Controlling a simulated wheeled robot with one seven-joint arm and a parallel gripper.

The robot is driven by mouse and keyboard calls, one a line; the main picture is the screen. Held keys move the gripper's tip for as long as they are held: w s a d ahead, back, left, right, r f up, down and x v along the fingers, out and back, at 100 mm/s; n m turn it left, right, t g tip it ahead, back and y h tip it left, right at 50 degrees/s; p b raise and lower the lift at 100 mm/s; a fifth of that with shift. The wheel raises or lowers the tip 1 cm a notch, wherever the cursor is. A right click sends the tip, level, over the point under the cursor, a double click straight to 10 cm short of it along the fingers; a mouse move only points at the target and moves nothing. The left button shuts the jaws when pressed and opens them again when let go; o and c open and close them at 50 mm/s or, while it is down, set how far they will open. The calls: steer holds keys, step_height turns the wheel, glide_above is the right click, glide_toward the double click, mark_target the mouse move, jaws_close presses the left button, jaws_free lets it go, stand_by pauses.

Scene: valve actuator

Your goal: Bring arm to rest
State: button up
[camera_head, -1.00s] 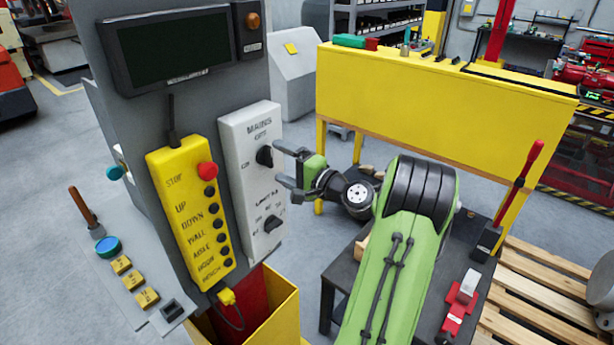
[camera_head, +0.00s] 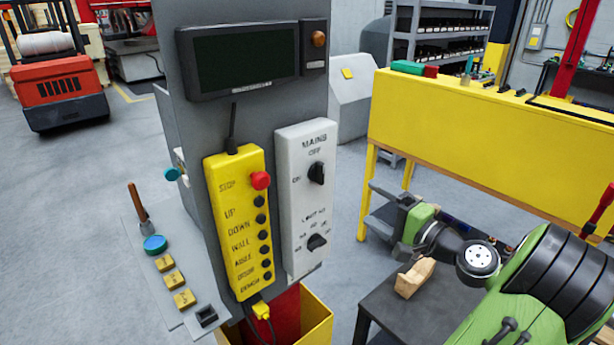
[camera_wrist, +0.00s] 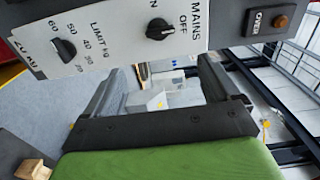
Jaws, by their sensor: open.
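My gripper (camera_head: 378,208) is open and empty in the head view, to the right of the white switch panel and apart from it. Its two dark fingers point left toward the panel. The green wrist and arm reach in from the lower right. In the wrist view the two fingers of my gripper (camera_wrist: 162,82) stand wide apart with nothing between them. The white MAINS panel (camera_head: 297,205) carries two black knobs, and it also crosses the top of the wrist view (camera_wrist: 110,35).
A grey column holds a dark screen (camera_head: 245,60) and a yellow button pendant (camera_head: 230,240). A small dark table (camera_head: 395,308) with a wooden block (camera_head: 414,278) lies below my gripper. A yellow bench (camera_head: 480,125) stands behind.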

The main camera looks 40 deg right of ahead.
steer(key=w+a+f+n+g+y, duration=0.25)
steer(key=w+a+n+g, duration=0.2)
steer(key=a, duration=0.55)
steer(key=w+a+f+n+g+y, duration=0.1)
steer(key=w+a+f+n+g, duration=0.3)
steer(key=a, duration=0.6)
steer(key=s+a+n+g+h, duration=0.2)
steer(key=s+a+n+g, duration=0.1)
steer(key=s+a+n, duration=0.4)
steer(key=s+a+r+n+h, duration=0.2)
steer(key=s+a, duration=0.2)
steer(key=s, duration=0.8)
steer(key=shift+g, duration=0.45)
steer(key=shift+s+a, duration=0.1)
